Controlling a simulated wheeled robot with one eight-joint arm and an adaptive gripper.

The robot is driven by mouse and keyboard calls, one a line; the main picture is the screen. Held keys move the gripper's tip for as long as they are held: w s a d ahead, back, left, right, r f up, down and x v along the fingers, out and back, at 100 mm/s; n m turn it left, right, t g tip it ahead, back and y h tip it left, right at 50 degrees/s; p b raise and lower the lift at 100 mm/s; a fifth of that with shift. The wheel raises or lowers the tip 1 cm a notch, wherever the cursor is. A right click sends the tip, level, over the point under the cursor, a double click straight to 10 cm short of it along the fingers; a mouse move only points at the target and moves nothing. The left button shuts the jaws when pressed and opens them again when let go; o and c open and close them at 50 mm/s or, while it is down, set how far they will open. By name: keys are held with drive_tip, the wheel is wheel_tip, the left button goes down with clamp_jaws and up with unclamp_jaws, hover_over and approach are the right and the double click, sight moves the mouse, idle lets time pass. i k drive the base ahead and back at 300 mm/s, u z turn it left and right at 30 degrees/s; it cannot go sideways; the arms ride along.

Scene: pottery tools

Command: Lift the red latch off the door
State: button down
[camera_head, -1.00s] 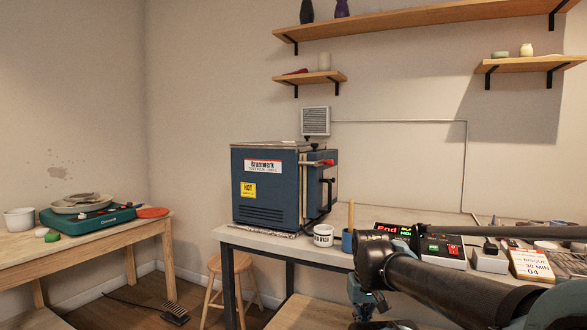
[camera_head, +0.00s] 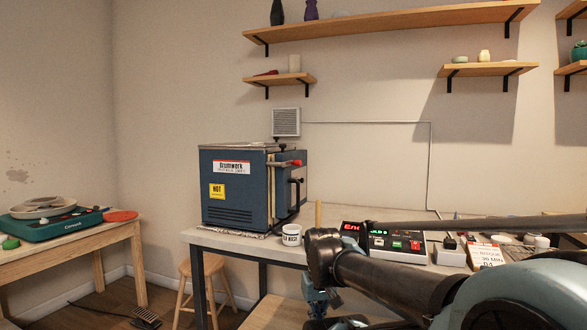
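The blue kiln (camera_head: 233,190) stands on the left end of the workbench, with yellow "HOT" and white brand labels on its left face. The door (camera_head: 292,188) is on its right side, seen at a steep angle, and looks closed. The red latch (camera_head: 295,163) is a small red-ended bar near the top of the door edge. A dark handle sits below it. My gripper (camera_head: 318,292) seems to be the teal part below my dark arm, low in the middle and well apart from the latch. Its fingers are too small and hidden to read.
A white mug (camera_head: 291,235) stands in front of the kiln. A controller box with a red display (camera_head: 385,242) and a card (camera_head: 487,256) lie to the right. A stool (camera_head: 200,280) is below the bench. A side table (camera_head: 90,237) stands left. Shelves hang above.

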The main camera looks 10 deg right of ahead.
sight(296, 163)
drive_tip(key=u, duration=2.2)
drive_tip(key=k, duration=0.45)
drive_tip(key=z, duration=2.55)
